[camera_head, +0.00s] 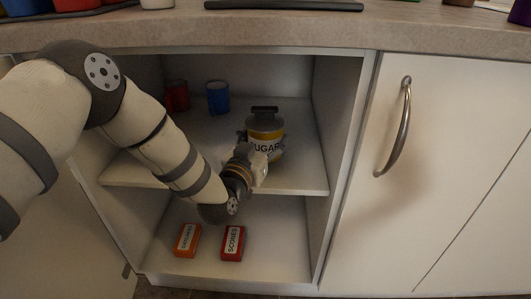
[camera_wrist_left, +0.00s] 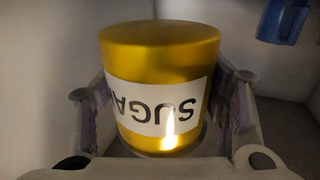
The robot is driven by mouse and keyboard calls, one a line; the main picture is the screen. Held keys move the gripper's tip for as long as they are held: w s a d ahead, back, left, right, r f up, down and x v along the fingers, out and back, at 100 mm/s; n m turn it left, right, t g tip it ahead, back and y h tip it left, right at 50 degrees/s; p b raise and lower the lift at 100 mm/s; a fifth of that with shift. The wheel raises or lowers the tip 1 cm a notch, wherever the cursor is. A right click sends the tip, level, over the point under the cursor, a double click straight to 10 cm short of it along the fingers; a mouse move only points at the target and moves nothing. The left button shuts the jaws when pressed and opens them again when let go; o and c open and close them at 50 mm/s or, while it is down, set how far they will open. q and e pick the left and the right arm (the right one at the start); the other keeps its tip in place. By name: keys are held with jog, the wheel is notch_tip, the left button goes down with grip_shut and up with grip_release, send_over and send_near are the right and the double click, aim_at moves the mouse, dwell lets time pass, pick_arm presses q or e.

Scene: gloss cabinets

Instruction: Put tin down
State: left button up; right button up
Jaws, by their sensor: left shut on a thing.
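The yellow tin (camera_head: 266,129) with a white SUGAR label is inside the open cabinet, at the upper shelf (camera_head: 225,165), towards its right side. My left gripper (camera_head: 260,152) is shut on the tin from the front. In the left wrist view the tin (camera_wrist_left: 160,60) sits between the two fingers, its label upside down in the picture. I cannot tell whether its base touches the shelf. My right gripper is not in view.
A blue cup (camera_head: 218,97) and a red cup (camera_head: 177,95) stand at the back left of the upper shelf. An orange box (camera_head: 187,240) and a red box (camera_head: 232,243) lie on the lower shelf. A closed door with a handle (camera_head: 400,130) is at right.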

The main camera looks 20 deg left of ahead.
pick_arm(q)
notch_tip(320, 180, down, 3)
jog(key=shift+f+b, duration=0.15)
jog(key=shift+b, duration=0.25)
jog(key=shift+r, duration=0.2)
jog(key=o, duration=1.9)
jog(key=shift+f, duration=0.2)
jog(key=shift+o, duration=0.2)
jog(key=shift+r, duration=0.1)
jog(key=shift+s+r, duration=0.1)
jog(key=shift+s, duration=0.25)
jog(key=s+p, duration=0.3)
jog(key=s, duration=0.8)
jog(key=shift+s+a, duration=0.25)
